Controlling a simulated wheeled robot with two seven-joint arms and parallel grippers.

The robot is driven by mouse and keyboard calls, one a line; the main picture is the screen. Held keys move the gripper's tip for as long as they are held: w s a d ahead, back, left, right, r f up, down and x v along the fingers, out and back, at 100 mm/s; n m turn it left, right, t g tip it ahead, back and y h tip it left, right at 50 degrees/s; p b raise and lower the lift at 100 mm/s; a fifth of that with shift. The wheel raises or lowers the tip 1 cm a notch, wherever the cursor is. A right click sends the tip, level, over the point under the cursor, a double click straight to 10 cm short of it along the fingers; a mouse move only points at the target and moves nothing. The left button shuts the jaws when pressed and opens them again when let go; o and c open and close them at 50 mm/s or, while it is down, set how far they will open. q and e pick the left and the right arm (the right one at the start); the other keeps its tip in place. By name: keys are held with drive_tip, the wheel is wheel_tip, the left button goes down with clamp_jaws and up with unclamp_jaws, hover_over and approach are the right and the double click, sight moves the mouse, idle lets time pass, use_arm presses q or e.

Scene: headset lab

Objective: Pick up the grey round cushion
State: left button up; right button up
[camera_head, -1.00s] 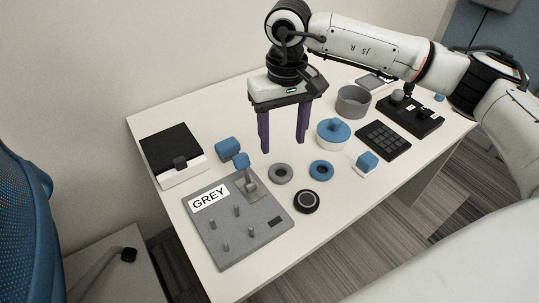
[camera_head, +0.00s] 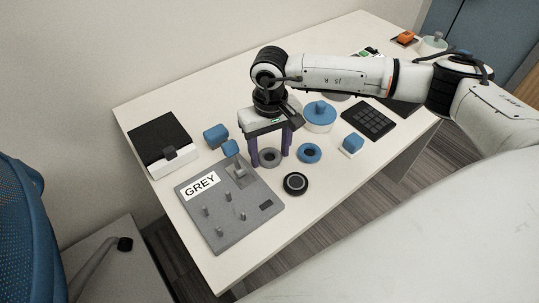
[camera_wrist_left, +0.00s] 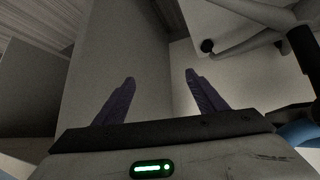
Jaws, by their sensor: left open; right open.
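The grey round cushion (camera_head: 265,156) is a grey ring lying flat on the white table, just right of the grey board. My right gripper (camera_head: 270,160) points down over it, open, with one purple finger on each side of the ring in the head view. I cannot tell whether the fingers touch the ring or the table. The top edge of the ring is partly hidden by the gripper. My left gripper (camera_wrist_left: 160,76) shows in the left wrist view, open and empty, away from the tabletop objects.
A grey board labelled GREY (camera_head: 228,222) with pegs stands left of the ring. A blue ring (camera_head: 310,153), a dark round disc (camera_head: 295,184) and a blue-lidded white pot (camera_head: 319,116) are close on the right.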

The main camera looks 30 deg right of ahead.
drive_tip(key=c, duration=0.8)
